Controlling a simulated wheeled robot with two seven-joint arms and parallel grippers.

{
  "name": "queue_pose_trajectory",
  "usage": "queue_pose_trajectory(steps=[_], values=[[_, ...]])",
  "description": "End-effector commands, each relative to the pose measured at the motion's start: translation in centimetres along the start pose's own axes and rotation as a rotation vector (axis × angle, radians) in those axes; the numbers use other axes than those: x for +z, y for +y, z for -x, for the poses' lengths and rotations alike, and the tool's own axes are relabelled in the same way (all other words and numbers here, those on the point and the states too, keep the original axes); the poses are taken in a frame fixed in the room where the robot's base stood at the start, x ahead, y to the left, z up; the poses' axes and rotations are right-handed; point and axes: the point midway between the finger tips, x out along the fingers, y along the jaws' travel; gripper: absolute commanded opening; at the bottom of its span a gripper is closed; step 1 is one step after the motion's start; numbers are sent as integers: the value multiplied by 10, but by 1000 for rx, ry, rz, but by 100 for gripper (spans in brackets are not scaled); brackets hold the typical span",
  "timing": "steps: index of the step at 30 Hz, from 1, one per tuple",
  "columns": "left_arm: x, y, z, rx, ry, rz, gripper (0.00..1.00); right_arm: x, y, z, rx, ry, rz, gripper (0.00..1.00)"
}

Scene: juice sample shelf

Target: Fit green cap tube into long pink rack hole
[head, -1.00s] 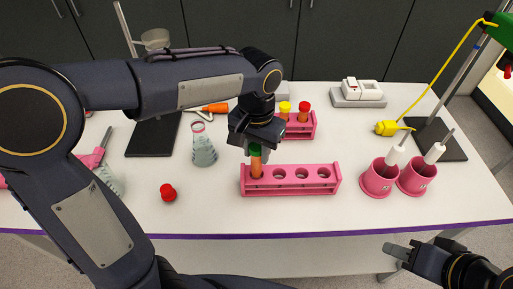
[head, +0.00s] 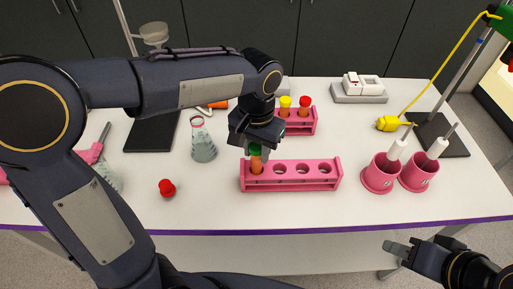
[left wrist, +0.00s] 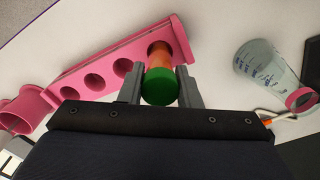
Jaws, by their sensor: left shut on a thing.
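The green cap tube (head: 256,163) has an orange body and stands upright in the leftmost hole of the long pink rack (head: 312,184). The rack's other holes are empty. My left gripper (head: 257,152) is shut on the tube near its green cap, above the rack. In the left wrist view the green cap (left wrist: 160,88) sits between the two fingers, and the orange body goes into the end hole of the rack (left wrist: 97,66). How deep the tube sits is hard to tell. My right gripper (head: 397,249) is off the table's front edge at the lower right, its jaws unclear.
A short pink rack (head: 298,127) with yellow-cap and red-cap tubes stands behind. A flask (head: 203,148) and a red cap (head: 167,188) are to the left. Two pink cups (head: 380,175) with white-handled tools stand to the right. The front table strip is clear.

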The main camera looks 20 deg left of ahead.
Motion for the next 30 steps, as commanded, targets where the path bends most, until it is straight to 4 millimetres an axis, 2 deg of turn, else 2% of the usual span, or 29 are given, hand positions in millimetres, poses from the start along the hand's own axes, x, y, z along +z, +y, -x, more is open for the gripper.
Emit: queue_pose_trajectory(steps=[11, 30], values=[[0, 0, 0, 0, 0, 0, 8, -1, -1, 2, 0, 0, 0, 36], [0, 0, -13, 0, 0, 0, 8, 3, 3, -6, 0, 0, 0, 36]])
